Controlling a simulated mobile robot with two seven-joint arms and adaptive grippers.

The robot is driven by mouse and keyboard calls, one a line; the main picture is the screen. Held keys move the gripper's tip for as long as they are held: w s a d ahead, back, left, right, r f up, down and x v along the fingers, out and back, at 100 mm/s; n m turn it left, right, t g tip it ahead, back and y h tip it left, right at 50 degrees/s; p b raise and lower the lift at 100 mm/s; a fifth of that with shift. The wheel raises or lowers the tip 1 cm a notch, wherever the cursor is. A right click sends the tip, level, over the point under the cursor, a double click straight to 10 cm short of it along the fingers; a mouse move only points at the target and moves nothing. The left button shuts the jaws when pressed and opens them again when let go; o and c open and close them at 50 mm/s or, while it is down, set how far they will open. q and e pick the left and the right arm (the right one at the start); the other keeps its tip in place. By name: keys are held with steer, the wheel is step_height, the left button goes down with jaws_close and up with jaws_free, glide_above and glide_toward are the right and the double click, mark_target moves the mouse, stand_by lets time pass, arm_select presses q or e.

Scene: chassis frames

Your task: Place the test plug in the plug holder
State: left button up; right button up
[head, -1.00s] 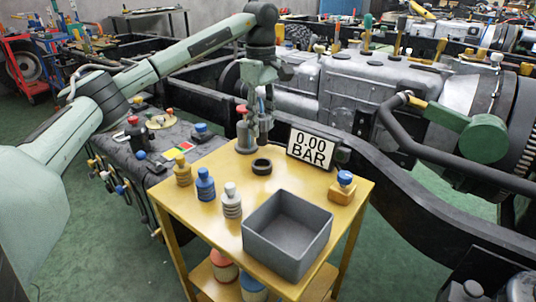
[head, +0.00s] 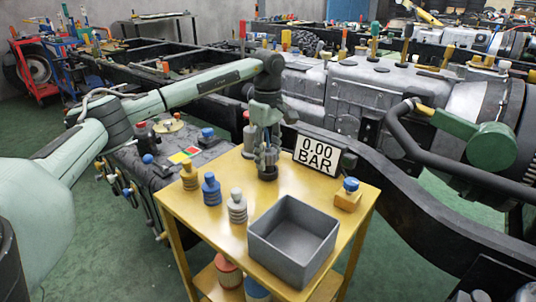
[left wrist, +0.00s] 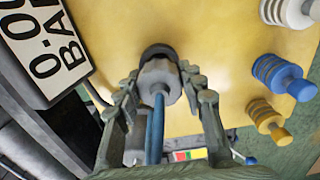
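The test plug (left wrist: 160,80), a grey cylinder with a blue rod, is between the fingers of my left gripper (left wrist: 161,72). The fingers lie close along both sides of its grey body, and the gripper looks shut on it. The plug holder, a black ring (left wrist: 157,50), is at the plug's lower end. In the head view my left gripper (head: 267,155) points down over the black holder (head: 268,173) on the yellow table. The plug stands about upright there. I cannot tell how deep it sits in the ring. My right gripper is not in view.
The yellow table (head: 205,240) bears a grey bin (head: 292,262), yellow (head: 189,177), blue (head: 211,189) and white (head: 237,207) plugs, and a blue-topped block (head: 348,195). A 0.00 BAR display (head: 318,153) stands close right of the gripper. A chassis frame lies behind.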

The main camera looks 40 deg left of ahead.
arm_select(q)
steer(key=o, duration=0.3)
steer(key=shift+o, duration=0.2)
step_height(320, 180, up, 12)
steer(key=shift+r, duration=0.15)
stand_by(0.7)
